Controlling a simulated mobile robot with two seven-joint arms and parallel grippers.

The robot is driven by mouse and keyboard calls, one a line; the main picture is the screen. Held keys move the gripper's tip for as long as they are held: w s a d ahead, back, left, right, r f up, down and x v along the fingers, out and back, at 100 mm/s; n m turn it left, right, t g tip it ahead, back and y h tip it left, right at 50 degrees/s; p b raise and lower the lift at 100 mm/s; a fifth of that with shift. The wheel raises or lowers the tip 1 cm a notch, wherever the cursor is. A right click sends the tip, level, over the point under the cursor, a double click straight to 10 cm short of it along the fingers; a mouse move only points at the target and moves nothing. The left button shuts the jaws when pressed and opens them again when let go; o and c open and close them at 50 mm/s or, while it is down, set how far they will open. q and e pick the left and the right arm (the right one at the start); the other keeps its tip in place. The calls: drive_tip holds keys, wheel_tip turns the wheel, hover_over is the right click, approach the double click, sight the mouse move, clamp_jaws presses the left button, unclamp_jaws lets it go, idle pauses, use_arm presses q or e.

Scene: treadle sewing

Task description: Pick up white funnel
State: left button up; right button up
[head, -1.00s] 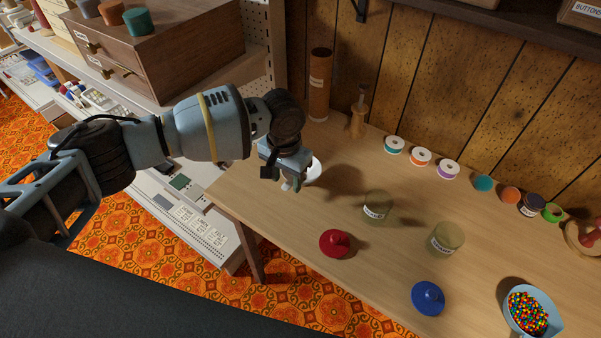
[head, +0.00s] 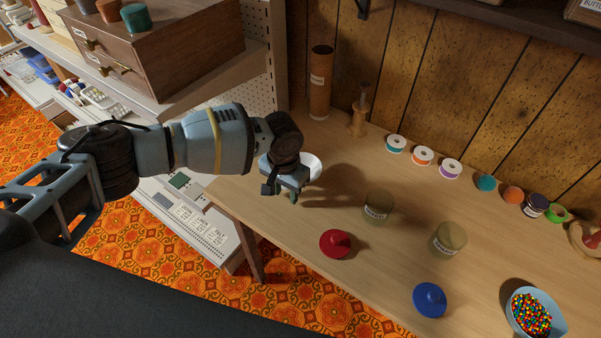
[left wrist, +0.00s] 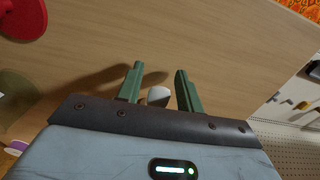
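The white funnel (head: 314,166) is on the wooden table near its left end, partly hidden behind my left gripper (head: 284,187) in the head view. In the left wrist view, a small white part of the funnel (left wrist: 158,96) shows between the green fingers of my left gripper (left wrist: 159,82). The fingers are apart, with a narrow gap visible on each side of the white part. I cannot tell whether either finger touches it. My right gripper is not in view.
A red lid (head: 335,243), two olive jars (head: 378,206) (head: 448,239) and a blue lid (head: 429,299) lie to the right. A wooden stand (head: 358,118) and a brown cylinder (head: 320,85) stand behind. The table's left edge is close to my gripper.

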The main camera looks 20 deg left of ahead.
use_arm(q)
drive_tip(key=c, duration=0.7)
clamp_jaws()
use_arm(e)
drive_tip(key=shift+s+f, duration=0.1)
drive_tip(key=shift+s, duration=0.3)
use_arm(q)
drive_tip(key=shift+r, duration=0.1)
